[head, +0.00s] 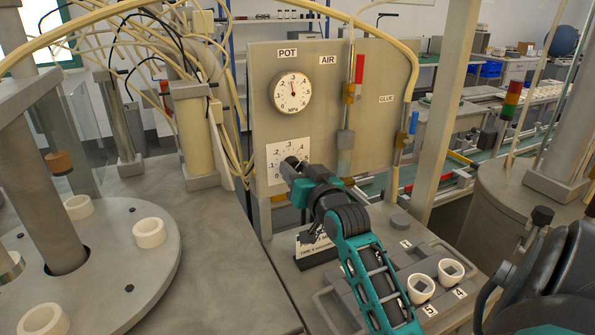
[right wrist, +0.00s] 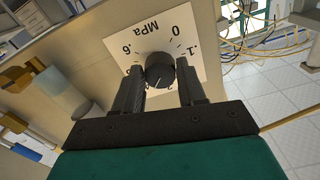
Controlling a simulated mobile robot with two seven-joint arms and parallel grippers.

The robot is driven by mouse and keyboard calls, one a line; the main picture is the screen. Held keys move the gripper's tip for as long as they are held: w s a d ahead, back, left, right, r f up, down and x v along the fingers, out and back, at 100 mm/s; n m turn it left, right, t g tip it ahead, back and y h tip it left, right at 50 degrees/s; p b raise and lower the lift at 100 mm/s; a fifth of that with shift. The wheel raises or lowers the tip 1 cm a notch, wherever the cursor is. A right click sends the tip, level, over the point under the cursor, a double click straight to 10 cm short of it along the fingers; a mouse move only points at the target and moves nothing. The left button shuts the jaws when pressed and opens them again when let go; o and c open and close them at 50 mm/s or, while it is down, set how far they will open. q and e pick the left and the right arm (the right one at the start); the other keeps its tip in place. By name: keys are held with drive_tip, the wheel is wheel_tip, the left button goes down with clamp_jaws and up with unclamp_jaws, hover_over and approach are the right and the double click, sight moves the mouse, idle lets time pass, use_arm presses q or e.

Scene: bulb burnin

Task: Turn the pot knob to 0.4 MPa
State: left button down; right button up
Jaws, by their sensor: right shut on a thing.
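The pot knob (right wrist: 160,70) is a dark round knob on a white dial plate marked in MPa (right wrist: 184,32). In the right wrist view the plate shows upside down, and a pale line on the knob points down and slightly left. My right gripper (right wrist: 158,90) is shut on the knob, one finger on each side. The fingers and palm hide part of the scale. In the head view my right gripper (head: 293,170) covers most of the knob and the lower right of the plate (head: 275,152). The round pot gauge (head: 291,92) hangs above, its needle pointing roughly upward. My left gripper is not in view.
The panel (head: 262,55) also carries AIR and GLUE lines with fittings. A small sign (head: 316,248) stands below the gripper. White cups (head: 421,289) sit in a tray at right. A round table with white rings (head: 149,232) is at left.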

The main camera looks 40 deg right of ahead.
idle(0.4)
drive_tip(key=o, duration=1)
drive_tip(key=shift+o, duration=0.2)
drive_tip(key=shift+s, duration=0.1)
drive_tip(key=v, duration=1.2)
drive_tip(key=shift+s+b, duration=0.35)
drive_tip(key=shift+b, duration=0.1)
drive_tip(key=shift+a, duration=0.1)
